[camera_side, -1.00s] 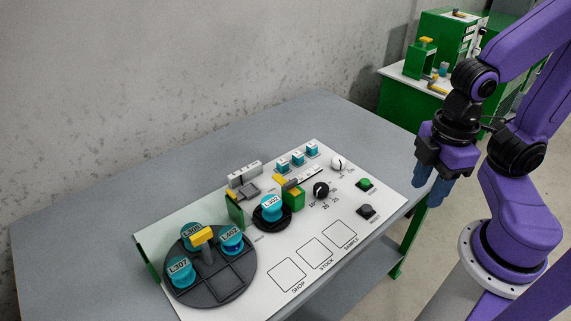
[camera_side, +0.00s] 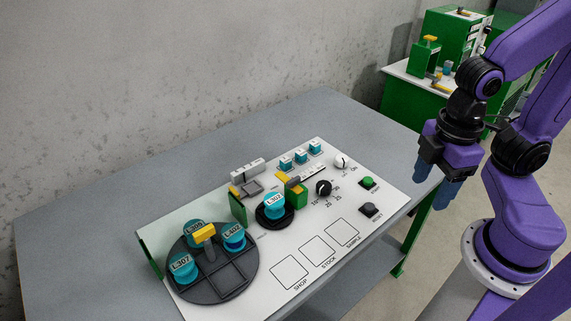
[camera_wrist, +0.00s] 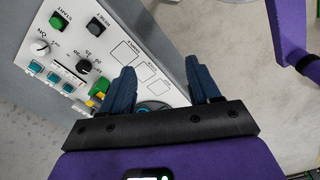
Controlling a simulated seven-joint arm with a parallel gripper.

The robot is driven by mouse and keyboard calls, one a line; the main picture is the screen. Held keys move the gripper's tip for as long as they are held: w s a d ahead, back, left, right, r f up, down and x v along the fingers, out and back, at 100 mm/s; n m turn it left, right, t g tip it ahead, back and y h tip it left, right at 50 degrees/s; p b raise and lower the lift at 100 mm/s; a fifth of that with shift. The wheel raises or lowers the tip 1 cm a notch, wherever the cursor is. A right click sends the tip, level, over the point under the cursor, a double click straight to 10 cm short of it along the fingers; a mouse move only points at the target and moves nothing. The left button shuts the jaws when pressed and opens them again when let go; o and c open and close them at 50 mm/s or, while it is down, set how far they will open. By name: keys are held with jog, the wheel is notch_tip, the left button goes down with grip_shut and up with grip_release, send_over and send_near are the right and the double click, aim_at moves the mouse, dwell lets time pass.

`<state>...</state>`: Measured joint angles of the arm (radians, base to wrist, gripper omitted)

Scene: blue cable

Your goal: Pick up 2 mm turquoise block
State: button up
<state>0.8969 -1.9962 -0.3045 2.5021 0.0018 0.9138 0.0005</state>
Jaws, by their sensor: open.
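Three small turquoise blocks with white labelled tops stand in a row at the back of the white panel: a left one (camera_side: 286,163), a middle one (camera_side: 301,157) and a right one (camera_side: 315,148). Their labels are too small to read, so I cannot tell which is 2 mm. The row also shows at the left of the wrist view, with its middle block (camera_wrist: 53,76) between the other two. My gripper (camera_side: 441,190) hangs to the right of the panel, clear of it. Its blue fingers are apart and empty, and they also show in the wrist view (camera_wrist: 162,66).
The white panel (camera_side: 225,285) carries a dark round tray (camera_side: 222,287) with several turquoise pots, another turquoise pot (camera_side: 273,203), green-and-yellow fixtures, a black knob (camera_side: 323,188), a white knob (camera_side: 341,161), and green (camera_side: 368,182) and dark (camera_side: 369,210) buttons. Grey table surface is clear behind the panel.

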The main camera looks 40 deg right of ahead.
aim_at(288, 161)
jog(key=w+d+f+n+t+h, duration=0.2)
jog(key=w+d+n+t+h, duration=0.45)
jog(key=w+d+h, duration=0.75)
jog(key=w+a+f+n+t+y, duration=0.3)
jog(key=w+n+t, duration=0.1)
jog(key=w+n, duration=0.2)
jog(key=w+a+f+n+t+y, duration=0.25)
jog(key=w+n+y, duration=0.2)
jog(key=w, duration=0.25)
jog(key=a+f+n+y, duration=0.5)
jog(key=f+n+y, duration=0.1)
jog(key=f, duration=0.4)
jog(key=shift+n, duration=0.3)
jog(key=x, duration=1.1)
jog(key=shift+w, duration=0.1)
jog(key=shift+a+f+x, duration=0.1)
jog(key=shift+a+x, duration=0.1)
jog(key=shift+x, duration=1.15)
jog(key=shift+a+f+x, duration=0.15)
jog(key=shift+x, duration=1.15)
